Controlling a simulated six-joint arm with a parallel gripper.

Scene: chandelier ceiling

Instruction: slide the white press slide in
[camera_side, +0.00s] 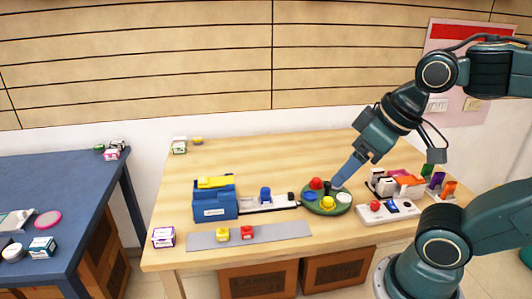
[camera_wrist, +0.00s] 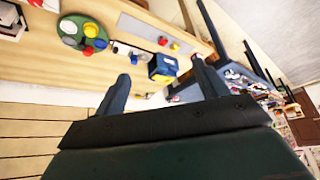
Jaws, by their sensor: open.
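The white press slide (camera_side: 278,202) sticks out to the right from the blue press body (camera_side: 214,203), which has a yellow top piece. A blue cylinder (camera_side: 265,194) stands on the slide, and a small black piece (camera_side: 291,196) is at its right end. In the wrist view, the blue press body (camera_wrist: 163,68) shows between my fingers, with part of the white slide (camera_wrist: 136,57) beside it. My gripper (camera_side: 336,186) is open and tilted downward, right of the slide's end, appearing over the back of a green round plate. Nothing shows between its fingers; contact with the plate cannot be told.
A grey strip (camera_side: 280,232) with a yellow and a red block lies in front. A white button panel (camera_side: 407,212) and a filled tray are at right. The table's back left is mostly clear.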

